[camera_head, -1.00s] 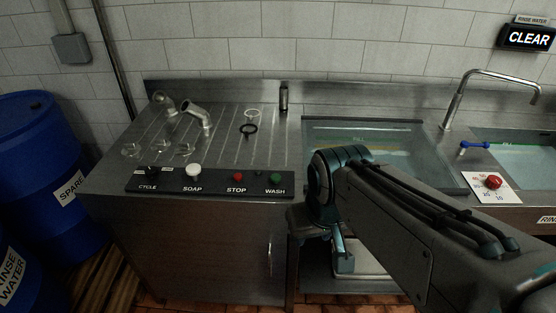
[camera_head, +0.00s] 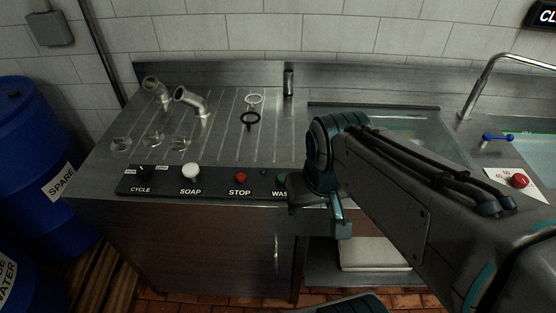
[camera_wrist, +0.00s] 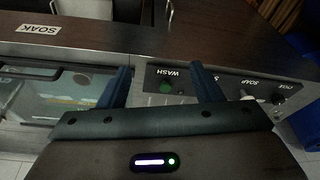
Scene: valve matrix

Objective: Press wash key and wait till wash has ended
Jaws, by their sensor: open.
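The green WASH key (camera_head: 282,179) sits at the right end of the black control strip (camera_head: 210,191) on the steel counter's front edge. My arm partly covers its label in the head view. In the wrist view the green key (camera_wrist: 166,87) appears between my two fingers, with WASH upside down. My gripper (camera_wrist: 163,82) is open and empty, its blue fingers apart. It appears short of the panel, and I see no contact with the key. In the head view only a teal part of the gripper (camera_head: 341,223) shows, below my arm and right of the key.
On the strip are the red STOP key (camera_head: 240,178), white SOAP knob (camera_head: 190,172) and CYCLE knob (camera_head: 143,170). Pipe fittings (camera_head: 188,101) and rings (camera_head: 250,119) lie on the counter. A water basin (camera_head: 420,116) is to the right. Blue barrels (camera_head: 30,130) stand left.

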